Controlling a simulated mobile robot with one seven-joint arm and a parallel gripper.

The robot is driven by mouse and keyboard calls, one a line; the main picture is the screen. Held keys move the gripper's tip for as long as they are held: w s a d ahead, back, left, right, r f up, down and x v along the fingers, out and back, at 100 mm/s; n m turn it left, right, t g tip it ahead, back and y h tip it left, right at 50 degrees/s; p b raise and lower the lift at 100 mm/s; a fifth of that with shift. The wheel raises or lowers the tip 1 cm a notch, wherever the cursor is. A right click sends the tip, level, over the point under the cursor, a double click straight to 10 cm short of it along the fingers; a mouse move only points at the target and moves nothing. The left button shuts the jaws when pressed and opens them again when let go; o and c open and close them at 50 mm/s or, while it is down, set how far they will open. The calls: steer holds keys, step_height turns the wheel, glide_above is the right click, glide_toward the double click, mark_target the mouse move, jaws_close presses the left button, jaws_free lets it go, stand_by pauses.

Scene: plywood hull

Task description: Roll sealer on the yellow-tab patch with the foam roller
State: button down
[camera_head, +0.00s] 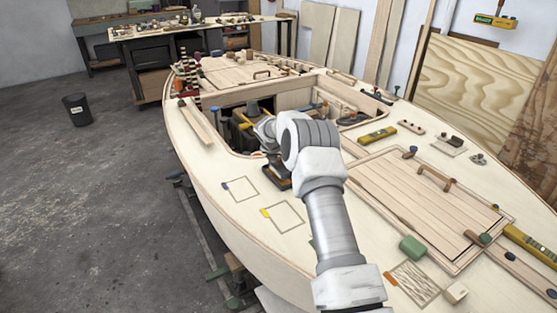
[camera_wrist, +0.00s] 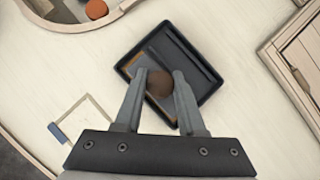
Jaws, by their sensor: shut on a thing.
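The yellow-tab patch (camera_head: 285,217) is a thin dark square outline on the pale deck with a yellow tab at its left corner. It looks bare in the head view and is outside the wrist view. A black tray (camera_wrist: 196,92) with an amber strip inside lies on the deck; in the head view the arm partly hides it. My gripper (camera_wrist: 164,76) is over the tray, shut on a brown rounded handle (camera_wrist: 158,86). The handle looks like the foam roller's. The foam part cannot be made out, nor whether it touches the tray.
A blue-tab patch (camera_head: 240,187) lies beyond the yellow one. An orange-tab patch (camera_head: 413,283) with a wood-grain surface lies at the right front. The open cockpit (camera_head: 250,105) is behind the tray. A slatted hatch (camera_head: 420,195) is to the right.

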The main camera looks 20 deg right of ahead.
steer(key=shift+f, duration=0.45)
stand_by(0.7)
steer(key=shift+r+p, duration=2.85)
steer(key=shift+r, duration=1.2)
